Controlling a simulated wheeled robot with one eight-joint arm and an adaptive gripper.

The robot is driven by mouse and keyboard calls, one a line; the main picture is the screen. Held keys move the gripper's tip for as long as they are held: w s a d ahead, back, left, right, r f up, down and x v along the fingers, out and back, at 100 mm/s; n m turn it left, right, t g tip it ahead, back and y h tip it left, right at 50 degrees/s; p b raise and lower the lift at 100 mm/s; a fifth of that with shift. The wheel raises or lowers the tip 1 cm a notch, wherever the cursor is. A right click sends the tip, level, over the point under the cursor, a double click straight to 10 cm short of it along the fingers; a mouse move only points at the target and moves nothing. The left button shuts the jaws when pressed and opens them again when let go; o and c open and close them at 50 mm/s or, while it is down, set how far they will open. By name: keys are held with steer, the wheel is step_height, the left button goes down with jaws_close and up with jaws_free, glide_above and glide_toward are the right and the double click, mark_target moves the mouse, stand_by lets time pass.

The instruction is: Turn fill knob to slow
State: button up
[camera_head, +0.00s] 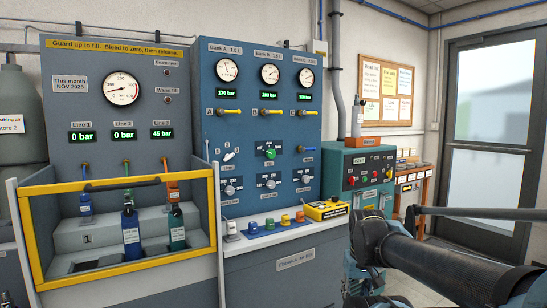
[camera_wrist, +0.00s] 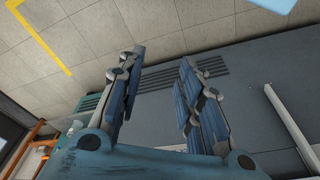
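The blue regulator panel (camera_head: 213,130) stands in the middle of the head view. It carries a white-handled selector (camera_head: 229,156), a green knob (camera_head: 269,153) and a blue lever (camera_head: 307,149). In the head view my arm is at the lower right, away from the panel knobs.
A yellow guard frame (camera_head: 125,184) stands before the grey gauge panel (camera_head: 85,65) at left. Coloured caps (camera_head: 268,224) and a yellow box (camera_head: 326,209) sit on the ledge below the knobs. A green control cabinet (camera_head: 360,163) stands right of the panel.

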mark_target(272, 154)
steer(key=shift+o, duration=0.3)
steer(key=shift+w+d, duration=0.1)
steer(key=shift+w, duration=0.05)
steer(key=o, duration=0.4)
steer(key=shift+s+r, duration=0.15)
steer(key=shift+s, duration=0.05)
steer(key=shift+o, duration=0.8)
steer(key=w+a+r+n+t+y, duration=0.1)
steer(key=w+a+r+t+y, duration=0.1)
steer(key=w+a+r+y, duration=0.2)
steer(key=w+a+r, duration=0.2)
steer(key=w+a, duration=0.2)
steer(key=shift+w+r+n, duration=0.15)
steer(key=shift+r+n, duration=0.1)
steer(key=shift+n, duration=0.05)
steer(key=w+a+r+m+t+y, duration=0.25)
steer(key=w+a+r+t, duration=0.25)
steer(key=w+r, duration=0.9)
steer(key=w+a+r+m+t+y, duration=0.1)
steer(key=w+a+r+t+y, duration=0.4)
steer(key=w+r, duration=0.95)
steer(key=shift+t+h, duration=0.4)
steer(key=shift+h, duration=0.35)
steer(key=x, duration=0.6)
steer(key=f+x, duration=0.1)
steer(key=x, duration=1.1)
steer(key=shift+w+d+f, duration=0.2)
steer(key=shift+d+f, duration=0.1)
steer(key=shift+d, duration=0.15)
